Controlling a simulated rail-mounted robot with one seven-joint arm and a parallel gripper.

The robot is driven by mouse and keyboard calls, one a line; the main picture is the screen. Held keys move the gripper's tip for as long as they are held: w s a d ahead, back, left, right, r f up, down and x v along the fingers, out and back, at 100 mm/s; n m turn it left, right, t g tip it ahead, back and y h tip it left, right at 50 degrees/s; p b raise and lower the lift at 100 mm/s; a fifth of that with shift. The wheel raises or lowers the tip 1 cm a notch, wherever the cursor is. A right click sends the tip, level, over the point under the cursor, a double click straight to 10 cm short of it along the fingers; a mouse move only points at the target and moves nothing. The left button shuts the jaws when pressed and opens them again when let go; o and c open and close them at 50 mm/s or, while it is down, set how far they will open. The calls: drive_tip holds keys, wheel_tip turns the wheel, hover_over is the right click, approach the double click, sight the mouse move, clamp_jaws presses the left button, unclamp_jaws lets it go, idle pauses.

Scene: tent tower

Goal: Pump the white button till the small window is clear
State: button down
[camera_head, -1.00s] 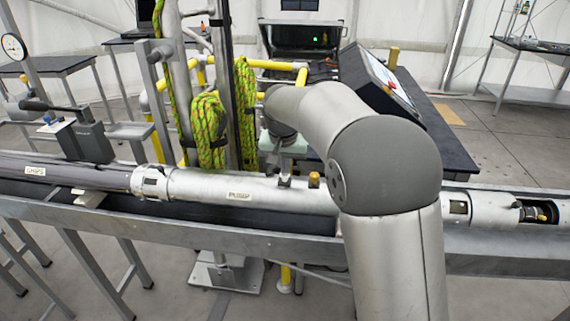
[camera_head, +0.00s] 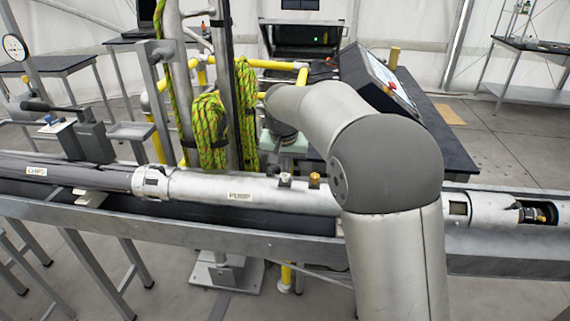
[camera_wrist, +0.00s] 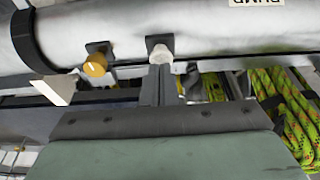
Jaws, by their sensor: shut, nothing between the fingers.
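The silver pipe section labelled PUMP (camera_head: 240,196) lies in the trough. A white button (camera_head: 285,180) stands on its top, left of a brass knob (camera_head: 314,180). In the wrist view the white button (camera_wrist: 160,53) is straight ahead of my shut, empty gripper (camera_wrist: 159,72). The fingertips are very close to it; I cannot tell whether they touch.
Green-yellow ropes (camera_head: 208,130) hang on posts behind the pipe, close to the gripper's left. A console (camera_head: 385,80) stands behind the arm. The brass knob (camera_wrist: 95,65) is close beside the white button. The metal trough (camera_head: 290,232) runs along the front.

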drive_tip(key=v, duration=1.2)
drive_tip(key=shift+w+b, duration=0.25)
drive_tip(key=shift+b, duration=0.2)
idle(0.6)
drive_tip(key=s+d+f+g, duration=0.1)
drive_tip(key=s+d+f, duration=0.4)
drive_tip(key=s+d, duration=0.65)
drive_tip(key=s+d+f, duration=0.2)
drive_tip(key=s+f, duration=0.2)
drive_tip(key=s, duration=0.3)
drive_tip(key=s+d+f+g, duration=0.1)
drive_tip(key=s+d+f, duration=0.1)
drive_tip(key=s+f, duration=0.2)
drive_tip(key=s+d+f+n, duration=0.1)
drive_tip(key=s+f, duration=0.3)
drive_tip(key=s, duration=0.6)
drive_tip(key=shift+s+d+g, duration=0.2)
drive_tip(key=shift+d+g, duration=0.2)
